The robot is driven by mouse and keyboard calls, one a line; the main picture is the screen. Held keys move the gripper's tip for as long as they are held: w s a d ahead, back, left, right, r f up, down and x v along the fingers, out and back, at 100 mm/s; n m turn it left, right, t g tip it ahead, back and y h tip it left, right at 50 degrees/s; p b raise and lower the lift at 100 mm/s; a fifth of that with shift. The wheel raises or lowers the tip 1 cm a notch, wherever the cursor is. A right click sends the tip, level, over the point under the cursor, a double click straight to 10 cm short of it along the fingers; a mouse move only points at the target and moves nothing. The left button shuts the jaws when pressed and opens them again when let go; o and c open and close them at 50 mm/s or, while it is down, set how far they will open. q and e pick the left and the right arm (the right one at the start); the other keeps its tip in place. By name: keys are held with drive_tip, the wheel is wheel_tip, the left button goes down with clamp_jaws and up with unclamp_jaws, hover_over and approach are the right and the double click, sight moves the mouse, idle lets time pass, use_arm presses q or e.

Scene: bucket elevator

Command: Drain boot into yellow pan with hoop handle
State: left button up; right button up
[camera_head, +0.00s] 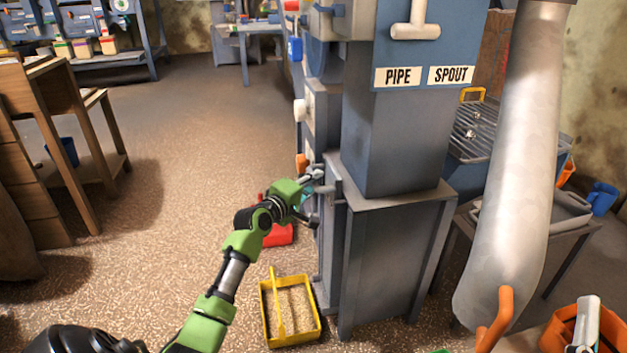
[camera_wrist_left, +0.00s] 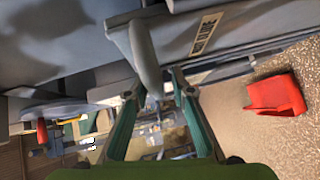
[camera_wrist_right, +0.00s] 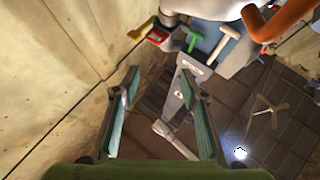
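The yellow pan (camera_head: 319,332) stands on the floor at the left foot of the grey boot (camera_head: 395,265), under its side. Pale grainy material lies in the pan, and its thin yellow handle rises across it. My left gripper (camera_head: 314,188) is at the boot's left side, above the pan. In the left wrist view its teal fingers (camera_wrist_left: 157,92) are apart, with a grey bar-like handle (camera_wrist_left: 146,55) between or just beyond them; I cannot tell if they touch it. My right gripper (camera_wrist_right: 158,88) is open, with no object clearly held.
A red container (camera_head: 278,236) lies on the floor behind my left arm. A thick pale pipe (camera_head: 515,170) hangs right of the boot, near an orange bin (camera_head: 612,325) with tools. A wooden bench (camera_head: 60,130) stands left.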

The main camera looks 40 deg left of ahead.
idle(0.3)
use_arm(q)
drive_tip(key=shift+s, duration=0.1)
drive_tip(key=s+d+r, duration=0.1)
drive_tip(key=s, duration=1)
drive_tip(key=shift+s+r, duration=0.3)
drive_tip(key=shift+r, duration=0.05)
drive_tip(key=shift+f, duration=0.1)
